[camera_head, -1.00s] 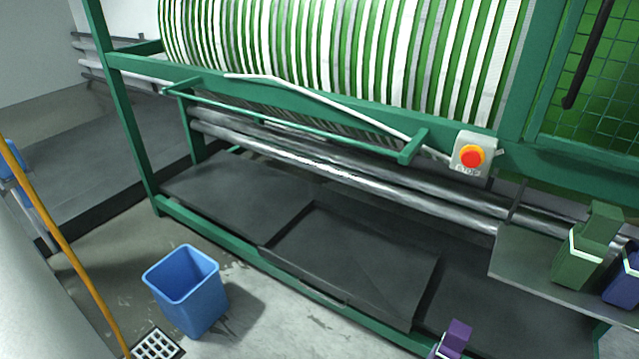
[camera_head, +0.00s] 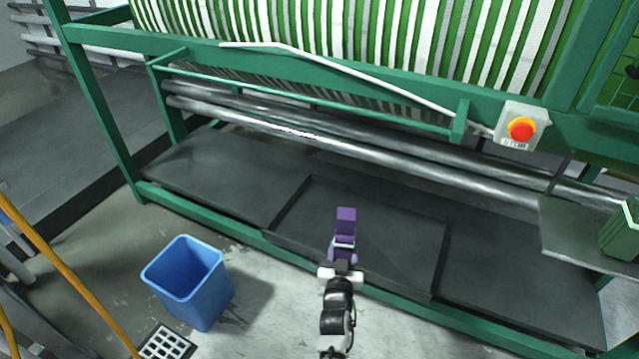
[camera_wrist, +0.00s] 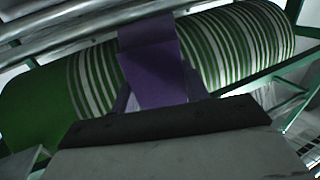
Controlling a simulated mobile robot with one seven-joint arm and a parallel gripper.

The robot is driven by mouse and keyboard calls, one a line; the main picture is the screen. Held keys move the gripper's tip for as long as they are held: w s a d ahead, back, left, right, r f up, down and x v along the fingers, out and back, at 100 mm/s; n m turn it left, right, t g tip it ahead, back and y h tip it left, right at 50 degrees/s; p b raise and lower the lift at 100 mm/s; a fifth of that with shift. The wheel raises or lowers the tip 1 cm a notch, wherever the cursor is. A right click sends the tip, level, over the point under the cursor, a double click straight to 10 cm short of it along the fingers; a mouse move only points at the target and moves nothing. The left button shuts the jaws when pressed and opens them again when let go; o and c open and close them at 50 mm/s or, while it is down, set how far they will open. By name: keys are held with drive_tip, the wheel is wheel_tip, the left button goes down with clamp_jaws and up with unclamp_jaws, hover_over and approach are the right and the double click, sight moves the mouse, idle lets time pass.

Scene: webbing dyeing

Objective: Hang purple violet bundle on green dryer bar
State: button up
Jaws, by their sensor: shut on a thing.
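The purple violet bundle (camera_head: 346,222) is held upright in my gripper (camera_head: 343,262), above the dark tray in the head view. My gripper is shut on its lower part. In the wrist view the bundle (camera_wrist: 152,62) stands up in front of the gripper body, with the striped roll behind it. The green dryer bar (camera_head: 310,101) is the thin horizontal rail on the machine front, below the striped roll. The bar looks empty. The bundle is apart from the bar, lower and nearer to me.
A STOP button box (camera_head: 521,127) sits right of the bar. A shelf (camera_head: 575,238) at the right holds a green bundle (camera_head: 622,232). A blue bucket (camera_head: 188,285) stands on the floor at the left. A yellow pole (camera_head: 60,265) leans farther left.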

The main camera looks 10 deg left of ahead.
drive_tip(key=s+a+r+m+h+b, duration=0.1)
drive_tip(key=a+r+h, duration=0.1)
drive_tip(key=r, duration=1)
drive_tip(key=s+a+r+m+h, duration=0.1)
drive_tip(key=a+r+h, duration=0.15)
drive_tip(key=r, duration=0.95)
drive_tip(key=s+d+r+m+h, duration=0.1)
drive_tip(key=s+r+m, duration=0.1)
drive_tip(key=s+r, duration=0.35)
drive_tip(key=f+x, duration=0.3)
drive_tip(key=x, duration=1)
drive_tip(key=shift+w+d+g+b, duration=0.4)
drive_tip(key=shift+d, duration=0.05)
drive_tip(key=shift+f, duration=0.1)
drive_tip(key=o, duration=1.2)
drive_tip(key=shift+c, duration=0.2)
